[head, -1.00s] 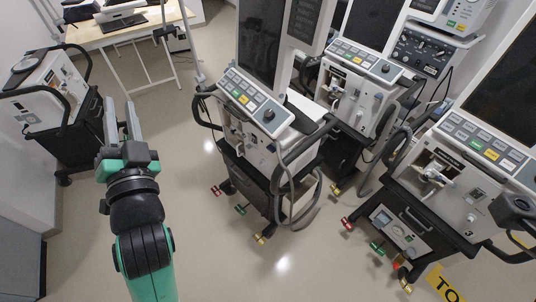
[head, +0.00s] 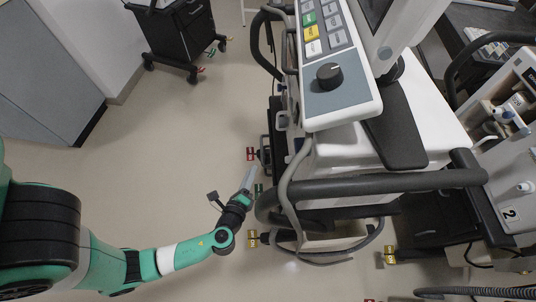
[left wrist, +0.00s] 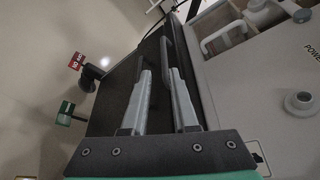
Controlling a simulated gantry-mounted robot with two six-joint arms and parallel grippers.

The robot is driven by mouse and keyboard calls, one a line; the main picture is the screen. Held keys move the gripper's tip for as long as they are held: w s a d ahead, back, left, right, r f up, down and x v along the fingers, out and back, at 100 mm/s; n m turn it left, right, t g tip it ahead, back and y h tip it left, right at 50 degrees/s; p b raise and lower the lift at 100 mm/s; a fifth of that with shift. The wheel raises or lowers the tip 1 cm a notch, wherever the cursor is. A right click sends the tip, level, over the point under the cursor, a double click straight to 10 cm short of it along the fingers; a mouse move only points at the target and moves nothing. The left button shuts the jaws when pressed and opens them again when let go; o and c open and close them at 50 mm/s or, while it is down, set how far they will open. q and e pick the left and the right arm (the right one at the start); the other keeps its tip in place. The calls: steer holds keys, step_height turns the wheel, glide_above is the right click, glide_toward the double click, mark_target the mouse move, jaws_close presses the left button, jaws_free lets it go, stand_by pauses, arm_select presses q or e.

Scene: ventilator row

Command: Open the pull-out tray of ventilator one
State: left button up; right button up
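The nearest ventilator (head: 345,110) fills the middle of the head view, seen from above. No number shows on it; the one to its right carries a 2. A dark bracket-like bar (head: 264,150) sticks out low on its left side; I cannot tell for certain that it is the tray handle. My left gripper (head: 248,180) is low beside that side. In the left wrist view its two grey fingers (left wrist: 158,75) are apart with nothing clearly held, in front of a dark panel (left wrist: 115,100) under the pale casing (left wrist: 260,80). Whether they touch it is unclear. My right gripper is out of view.
Ventilator 2 (head: 510,180) stands close on the right. A thick black rail (head: 380,186) crosses the near ventilator above floor level. Casters with coloured labels (head: 252,238) stick out near my gripper. A black cart (head: 178,35) stands behind; the floor (head: 150,140) at left is clear.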

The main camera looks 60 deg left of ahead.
mark_target(262, 148)
arm_select(q)
steer(key=x, duration=0.4)
steer(key=b+x, duration=0.1)
steer(key=x, duration=0.3)
steer(key=b+x, duration=0.1)
steer(key=x, duration=0.3)
steer(key=shift+w+r, duration=0.3)
jaws_close()
stand_by(0.9)
